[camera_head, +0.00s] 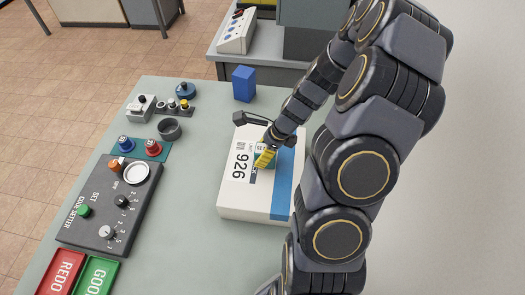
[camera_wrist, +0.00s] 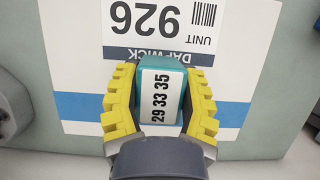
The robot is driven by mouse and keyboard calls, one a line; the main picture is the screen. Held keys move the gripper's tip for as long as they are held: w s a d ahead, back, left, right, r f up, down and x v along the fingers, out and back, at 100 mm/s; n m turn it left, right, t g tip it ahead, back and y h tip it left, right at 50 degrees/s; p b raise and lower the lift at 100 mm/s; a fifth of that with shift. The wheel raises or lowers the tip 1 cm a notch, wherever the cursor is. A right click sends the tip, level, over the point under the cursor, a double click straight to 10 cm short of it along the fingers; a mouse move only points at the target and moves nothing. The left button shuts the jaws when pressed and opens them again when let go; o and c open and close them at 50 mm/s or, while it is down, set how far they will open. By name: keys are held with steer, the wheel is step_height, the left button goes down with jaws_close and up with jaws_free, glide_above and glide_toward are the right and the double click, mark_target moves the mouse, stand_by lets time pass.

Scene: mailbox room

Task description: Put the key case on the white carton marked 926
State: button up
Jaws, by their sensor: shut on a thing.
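The white carton marked 926 (camera_head: 237,190) lies flat on the table, with a blue stripe along its right side. It fills much of the wrist view (camera_wrist: 80,65), its label upside down there. A teal case with a white label reading 29 33 35 (camera_wrist: 161,95), which I take for the key case, sits between the yellow fingers of my gripper (camera_wrist: 160,108). My gripper is shut on it. In the head view my gripper (camera_head: 265,158) is over the carton's middle, and the case is mostly hidden. I cannot tell whether the case touches the carton.
A dark code setter box (camera_head: 110,205) with knobs stands on the left of the table (camera_head: 190,240). Red (camera_head: 62,272) and green (camera_head: 95,275) trays sit at the front left. A blue block (camera_head: 243,84) stands behind the carton. A dark round cup (camera_head: 169,129) is to its left.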

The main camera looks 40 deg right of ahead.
steer(key=o, duration=1)
steer(key=shift+f, duration=0.15)
steer(key=shift+o, duration=0.2)
steer(key=v, duration=1.2)
steer(key=s+a+r+n+g, duration=0.1)
steer(key=s+a+r+n, duration=0.15)
steer(key=a+n, duration=0.35)
steer(key=s+a+r+n+g, duration=0.1)
steer(key=a+r+n+g, duration=0.15)
steer(key=a+n, duration=0.35)
steer(key=s+a+r+n+g+h, duration=0.1)
steer(key=s+a+r+n+h, duration=0.2)
steer(key=s+a+n, duration=0.4)
steer(key=s+r+n, duration=0.1)
steer(key=s+n, duration=0.4)
steer(key=n, duration=0.3)
steer(key=shift+s+r, duration=0.15)
steer(key=shift+s, duration=0.2)
